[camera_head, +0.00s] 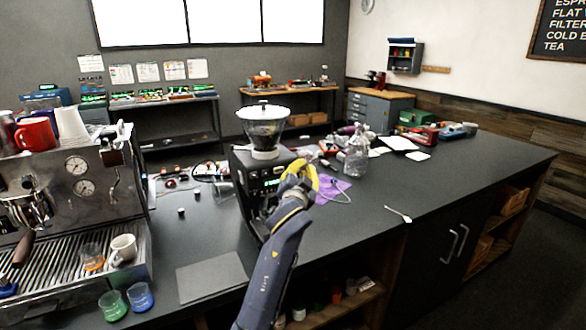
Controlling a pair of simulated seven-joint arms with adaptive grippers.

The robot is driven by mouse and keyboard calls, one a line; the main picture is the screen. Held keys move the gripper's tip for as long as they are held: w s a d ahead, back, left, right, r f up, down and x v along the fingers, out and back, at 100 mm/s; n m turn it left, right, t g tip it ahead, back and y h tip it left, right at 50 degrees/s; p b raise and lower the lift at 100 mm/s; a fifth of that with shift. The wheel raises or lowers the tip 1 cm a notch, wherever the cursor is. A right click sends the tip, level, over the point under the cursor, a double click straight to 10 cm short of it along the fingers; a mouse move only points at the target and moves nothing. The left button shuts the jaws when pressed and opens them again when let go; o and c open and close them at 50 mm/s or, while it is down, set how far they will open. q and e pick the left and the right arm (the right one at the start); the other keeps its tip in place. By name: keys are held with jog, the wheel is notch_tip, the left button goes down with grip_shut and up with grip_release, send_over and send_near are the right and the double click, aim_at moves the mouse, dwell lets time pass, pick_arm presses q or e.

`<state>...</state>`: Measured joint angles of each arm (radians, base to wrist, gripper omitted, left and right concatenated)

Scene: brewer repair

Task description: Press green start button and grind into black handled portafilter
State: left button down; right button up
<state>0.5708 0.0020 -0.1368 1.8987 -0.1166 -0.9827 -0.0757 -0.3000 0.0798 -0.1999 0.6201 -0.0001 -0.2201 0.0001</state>
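The black grinder (243,172) with its clear bean hopper (264,130) stands mid-counter. A small green-lit panel (271,184) shows on its front; I cannot make out a separate start button. My arm also covers part of the grinder's lower front. I cannot make out a black-handled portafilter; a brown handle (24,248) shows at the espresso machine. My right gripper is not in view.
The espresso machine (110,175) fills the left, with a white cup (122,249) on its tray. Green (112,305) and blue (140,296) glasses stand before it. A dark mat (211,277) lies in front. A clear jar (356,155) and a spoon (398,214) are right.

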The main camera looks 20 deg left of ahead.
pick_arm(q)
jog(key=shift+s+d, duration=0.25)
jog(key=shift+d, duration=0.05)
jog(key=s+d, duration=0.3)
jog(key=shift+s+d, duration=0.25)
dwell(0.6)
dwell(0.5)
